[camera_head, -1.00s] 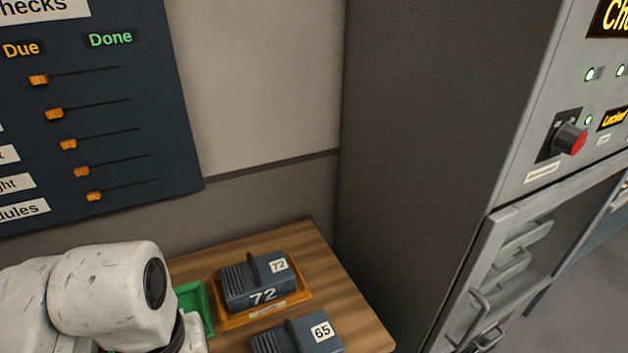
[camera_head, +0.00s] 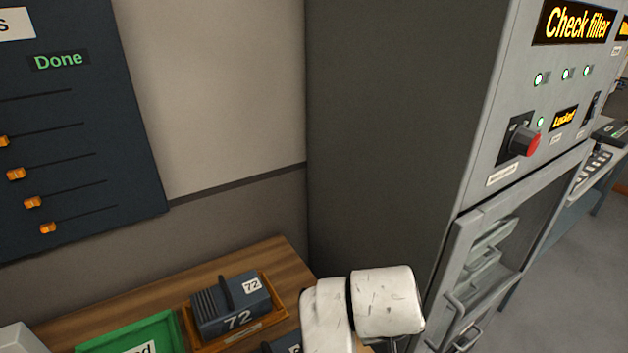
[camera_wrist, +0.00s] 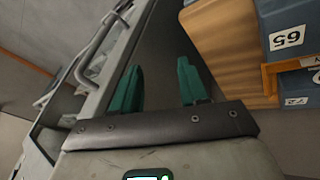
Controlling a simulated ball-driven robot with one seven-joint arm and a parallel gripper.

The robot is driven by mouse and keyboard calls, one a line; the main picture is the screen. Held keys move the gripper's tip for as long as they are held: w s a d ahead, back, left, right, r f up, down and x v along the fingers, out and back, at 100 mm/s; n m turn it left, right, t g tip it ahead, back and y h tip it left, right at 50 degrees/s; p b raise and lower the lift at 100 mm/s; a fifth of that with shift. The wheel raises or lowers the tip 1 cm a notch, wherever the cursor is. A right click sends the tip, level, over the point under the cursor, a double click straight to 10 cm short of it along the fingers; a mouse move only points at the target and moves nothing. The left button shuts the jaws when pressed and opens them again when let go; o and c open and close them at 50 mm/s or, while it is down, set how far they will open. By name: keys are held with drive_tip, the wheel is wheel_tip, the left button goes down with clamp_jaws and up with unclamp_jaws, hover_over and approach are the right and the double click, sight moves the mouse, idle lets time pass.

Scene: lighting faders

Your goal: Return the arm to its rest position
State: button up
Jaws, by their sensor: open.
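My white arm (camera_head: 365,305) shows at the bottom middle of the head view, in front of the table's right end and the grey cabinet. The gripper itself is below the head view's edge. In the wrist view my gripper (camera_wrist: 160,90) has two green fingers standing well apart with nothing between them. They point along the dark side of the cabinet, with the wooden table to their right. The gripper touches nothing that I can see.
The wooden table (camera_head: 120,298) holds module 72 (camera_head: 232,308) in an orange tray (camera_head: 277,305), beside a green tray (camera_head: 140,335). Module 65 (camera_wrist: 288,35) is close on the right in the wrist view. The grey cabinet (camera_head: 400,130) stands right, with a red-tipped knob (camera_head: 526,141) and handles.

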drive_tip(key=s+d+f+g, duration=0.1)
drive_tip(key=s+d+f, duration=0.45)
drive_tip(key=d, duration=0.25)
drive_tip(key=s+d+f, duration=0.4)
drive_tip(key=s+d, duration=0.2)
drive_tip(key=d, duration=0.2)
drive_tip(key=s+f+m+g+y, duration=0.1)
drive_tip(key=s+f, duration=0.2)
drive_tip(key=s, duration=0.4)
drive_tip(key=s+a+f+g+y, duration=0.1)
drive_tip(key=s+f, duration=0.2)
drive_tip(key=s, duration=0.5)
drive_tip(key=shift+s+a+m, duration=0.2)
drive_tip(key=shift+s+m, duration=0.05)
drive_tip(key=shift+m, duration=0.15)
